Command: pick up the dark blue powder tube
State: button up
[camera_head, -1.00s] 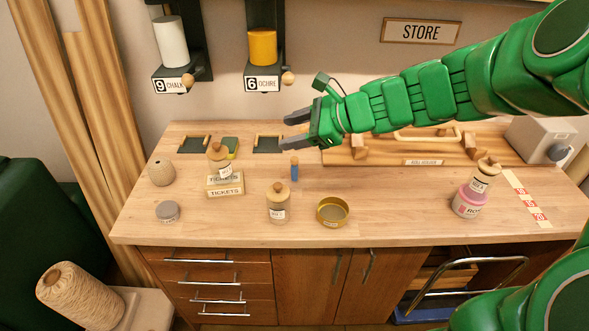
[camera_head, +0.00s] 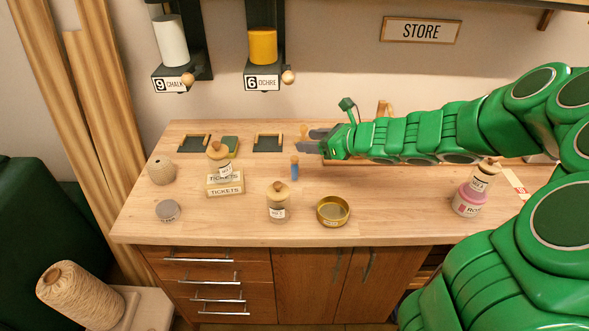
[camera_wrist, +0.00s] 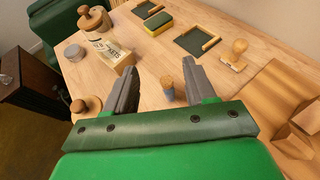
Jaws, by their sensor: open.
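The dark blue powder tube (camera_head: 295,170) stands upright on the table, a small blue tube with a cork-coloured top. It also shows in the wrist view (camera_wrist: 168,92), between and beyond my fingers, nearer the right finger. My gripper (camera_head: 308,140) is open and empty, behind and slightly right of the tube in the head view, apart from it. Its two grey fingers show spread in the wrist view (camera_wrist: 158,80).
A corked jar (camera_head: 278,205) and an open brass tin (camera_head: 333,211) stand in front of the tube. TICKETS boxes (camera_head: 226,188) with a jar on top stand left. A pink jar (camera_head: 466,203) stands right. Bare wood surrounds the tube.

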send_near(295, 169)
jog(key=w+a, duration=0.3)
jog(key=shift+w+a+r, duration=0.15)
jog(key=shift+a+r, duration=0.1)
jog(key=shift+r, duration=0.15)
jog(key=shift+x, duration=3.8)
jog(key=shift+d, duration=0.1)
grip_shut()
